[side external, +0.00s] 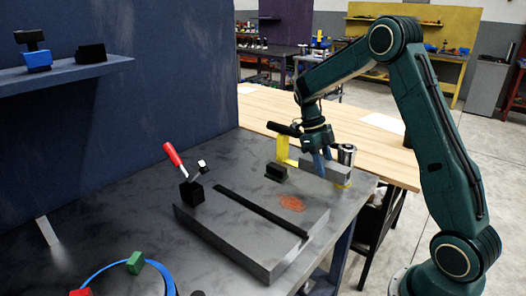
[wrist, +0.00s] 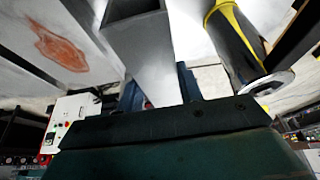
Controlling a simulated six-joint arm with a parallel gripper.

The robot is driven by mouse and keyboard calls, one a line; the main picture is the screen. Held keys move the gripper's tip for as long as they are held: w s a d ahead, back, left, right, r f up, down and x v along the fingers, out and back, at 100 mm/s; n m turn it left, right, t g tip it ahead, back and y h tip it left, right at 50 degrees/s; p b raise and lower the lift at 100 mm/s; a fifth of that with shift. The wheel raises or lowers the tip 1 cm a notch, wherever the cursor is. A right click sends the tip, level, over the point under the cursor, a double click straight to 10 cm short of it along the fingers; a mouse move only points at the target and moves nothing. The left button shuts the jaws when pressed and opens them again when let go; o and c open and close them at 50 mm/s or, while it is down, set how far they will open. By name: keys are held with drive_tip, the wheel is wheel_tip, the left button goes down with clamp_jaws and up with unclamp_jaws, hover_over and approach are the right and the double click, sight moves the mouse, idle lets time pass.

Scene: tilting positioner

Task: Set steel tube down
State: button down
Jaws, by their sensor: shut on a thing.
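The steel tube is a grey, square, hollow bar. In the wrist view the steel tube (wrist: 150,65) runs from between my blue fingers toward the top, with its open end showing. In the side view the steel tube (side external: 339,172) is under my gripper (side external: 323,164), near the right back corner of the grey bench (side external: 352,194). My gripper points down and is shut on the tube; the fingers also show in the wrist view (wrist: 158,92). I cannot tell whether the tube's underside touches the bench.
A metal cylinder (side external: 346,154) with yellow at its base stands right beside the tube. A yellow bracket (side external: 284,150) and black block (side external: 275,172) are on its left. A slotted plate (side external: 225,232) with an orange patch (side external: 291,203) lies in front. A red-handled clamp (side external: 174,155) stands further left.

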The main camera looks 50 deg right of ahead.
sight(325, 199)
drive_tip(key=shift+f, duration=4)
drive_tip(key=shift+f, duration=0.1)
drive_tip(key=c, duration=0.9)
unclamp_jaws()
drive_tip(key=v, duration=1.1)
drive_tip(key=shift+w+r, duration=0.15)
drive_tip(key=shift+r, duration=0.35)
drive_tip(key=shift+r, duration=0.1)
